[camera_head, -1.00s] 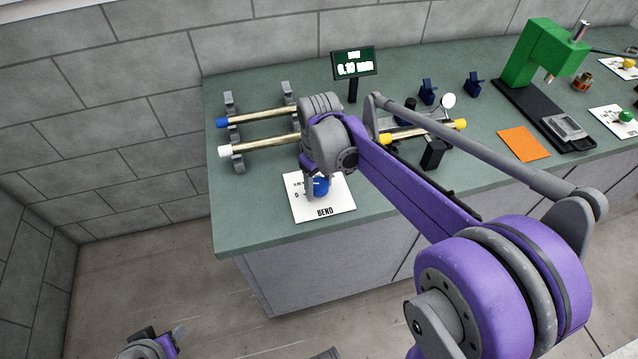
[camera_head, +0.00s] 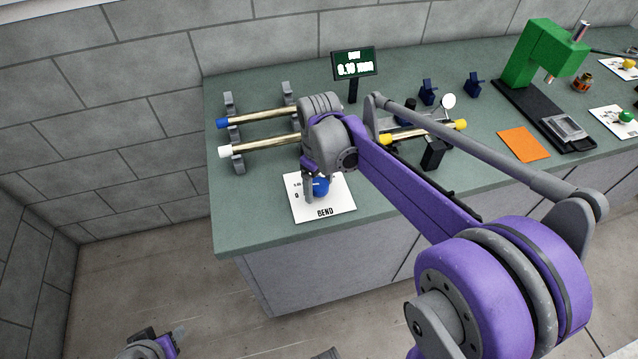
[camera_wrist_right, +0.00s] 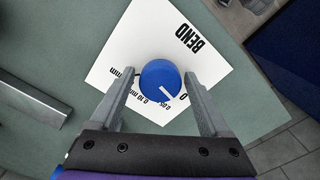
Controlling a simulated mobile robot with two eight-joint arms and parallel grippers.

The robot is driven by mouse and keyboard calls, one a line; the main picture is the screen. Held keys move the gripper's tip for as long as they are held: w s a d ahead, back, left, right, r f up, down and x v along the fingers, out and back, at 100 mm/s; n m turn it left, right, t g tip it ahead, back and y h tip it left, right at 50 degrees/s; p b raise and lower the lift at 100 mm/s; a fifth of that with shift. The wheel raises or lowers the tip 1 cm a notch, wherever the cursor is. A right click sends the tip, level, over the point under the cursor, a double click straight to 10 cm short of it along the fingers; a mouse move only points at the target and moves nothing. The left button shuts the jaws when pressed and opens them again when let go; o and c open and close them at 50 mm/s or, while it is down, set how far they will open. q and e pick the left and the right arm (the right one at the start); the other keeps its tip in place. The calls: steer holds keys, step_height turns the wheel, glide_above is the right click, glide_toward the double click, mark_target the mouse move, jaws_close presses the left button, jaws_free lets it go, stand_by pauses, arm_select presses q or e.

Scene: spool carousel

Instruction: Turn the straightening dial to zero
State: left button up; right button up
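The blue straightening dial (camera_head: 321,187) sits on a white card marked BEND (camera_head: 325,211) near the front left of the bench. In the right wrist view the dial (camera_wrist_right: 160,79) has a white pointer line toward the lower right, near the printed 0 and 0.05 marks. My right gripper (camera_wrist_right: 161,78) is open, its fingers on both sides of the dial with small gaps visible. In the head view the right gripper (camera_head: 312,186) points down at the card and partly covers it. My left gripper (camera_head: 165,343) is low at the left, mostly cut off.
A small display (camera_head: 354,67) stands behind, seeming to read 0.10 mm. Brass rods with coloured ends (camera_head: 262,116) rest on grey supports behind the dial. A green press (camera_head: 546,57) and an orange sheet (camera_head: 524,145) are to the right. The bench's front left is clear.

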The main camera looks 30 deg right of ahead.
mark_target(319, 184)
steer(key=shift+o, duration=0.3)
step_height(319, 184, up, 11)
steer(key=shift+p, duration=0.4)
steer(key=shift+f, duration=0.15)
